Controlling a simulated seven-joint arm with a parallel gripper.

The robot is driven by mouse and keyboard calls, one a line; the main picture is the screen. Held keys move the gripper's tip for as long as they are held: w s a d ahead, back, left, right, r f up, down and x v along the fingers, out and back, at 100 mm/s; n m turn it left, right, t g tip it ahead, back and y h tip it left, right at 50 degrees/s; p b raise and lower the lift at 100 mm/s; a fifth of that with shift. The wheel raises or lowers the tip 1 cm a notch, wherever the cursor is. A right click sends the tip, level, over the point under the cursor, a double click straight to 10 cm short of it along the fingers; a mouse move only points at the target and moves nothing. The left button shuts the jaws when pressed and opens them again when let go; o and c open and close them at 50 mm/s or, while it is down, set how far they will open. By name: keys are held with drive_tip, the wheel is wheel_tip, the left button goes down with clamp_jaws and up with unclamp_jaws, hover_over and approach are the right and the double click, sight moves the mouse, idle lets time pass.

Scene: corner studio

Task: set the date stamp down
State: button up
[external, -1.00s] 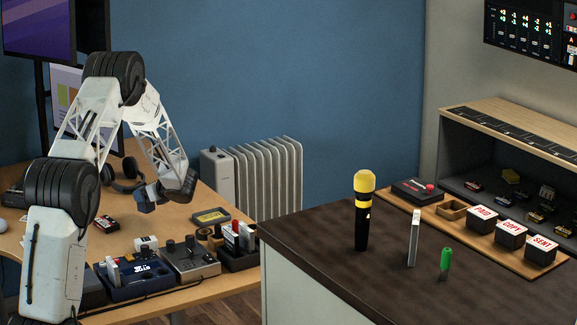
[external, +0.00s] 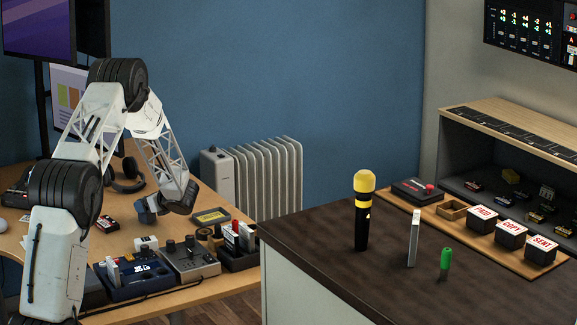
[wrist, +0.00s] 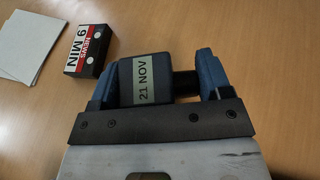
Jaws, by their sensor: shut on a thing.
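The date stamp (wrist: 145,80) is a dark block with a pale label reading "21 NOV", seen in the wrist view. My gripper (wrist: 158,74) is shut on it, with one blue finger on each side. In the external view my gripper (external: 150,211) is low over the wooden desk (external: 190,291), behind the small white-topped block. There the stamp cannot be told apart from the dark fingers, and I cannot tell whether it touches the desk.
A black and red "9 MIN" block (wrist: 88,50) lies left of the stamp, beside white paper (wrist: 38,45). A yellow-marked tray (external: 211,216), headphones (external: 127,174) and a control box with knobs (external: 190,259) stand around my gripper. Bare desk shows beyond the stamp.

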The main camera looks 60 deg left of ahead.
drive_tip(key=shift+f, duration=0.1)
drive_tip(key=o, duration=1)
drive_tip(key=shift+v, duration=0.95)
drive_tip(key=v, duration=1)
drive_tip(key=shift+w+d, duration=0.1)
